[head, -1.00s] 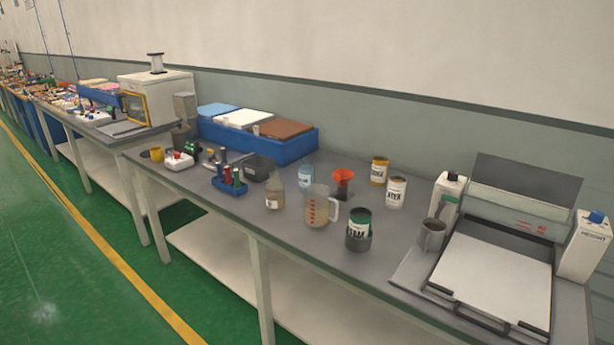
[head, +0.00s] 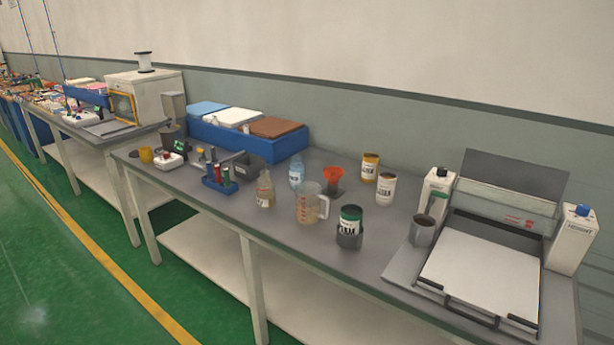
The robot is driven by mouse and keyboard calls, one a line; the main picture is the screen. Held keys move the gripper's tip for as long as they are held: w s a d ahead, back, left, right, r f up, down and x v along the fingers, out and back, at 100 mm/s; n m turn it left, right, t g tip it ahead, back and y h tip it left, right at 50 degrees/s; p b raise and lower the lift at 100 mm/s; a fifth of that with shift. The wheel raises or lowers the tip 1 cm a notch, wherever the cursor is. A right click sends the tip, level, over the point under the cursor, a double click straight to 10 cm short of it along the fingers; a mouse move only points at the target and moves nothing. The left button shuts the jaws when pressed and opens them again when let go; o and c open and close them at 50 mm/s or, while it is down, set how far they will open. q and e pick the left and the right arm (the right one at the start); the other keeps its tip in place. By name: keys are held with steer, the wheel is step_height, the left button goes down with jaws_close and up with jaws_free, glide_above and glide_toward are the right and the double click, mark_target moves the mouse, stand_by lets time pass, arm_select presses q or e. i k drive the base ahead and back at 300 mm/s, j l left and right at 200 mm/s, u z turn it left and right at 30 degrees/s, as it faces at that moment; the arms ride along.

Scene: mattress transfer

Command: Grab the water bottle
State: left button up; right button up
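A light blue translucent bottle (head: 296,174), which looks like the water bottle, stands upright on the grey table (head: 205,240). It is behind a clear bottle with a pale label (head: 265,189) and a clear measuring jug (head: 308,204). A red funnel (head: 333,176) stands just right of it. Neither of my grippers shows in the head view.
A green-and-white can (head: 349,228), a yellow can (head: 370,167) and a white can (head: 385,189) stand to the right. A blue bottle rack (head: 219,185) and blue bin (head: 240,141) are left. A flat machine (head: 482,278) fills the right end. Green floor lies in front.

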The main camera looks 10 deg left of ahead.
mark_target(297, 167)
steer(key=i+j+z, duration=0.1)
steer(key=j+z, duration=0.15)
steer(key=z, duration=0.15)
steer(key=i+j+z, duration=0.1)
steer(key=j+z, duration=0.3)
steer(key=i+j+z, duration=0.2)
steer(key=j, duration=0.65)
steer(key=j+z, duration=0.2)
steer(key=j, duration=0.65)
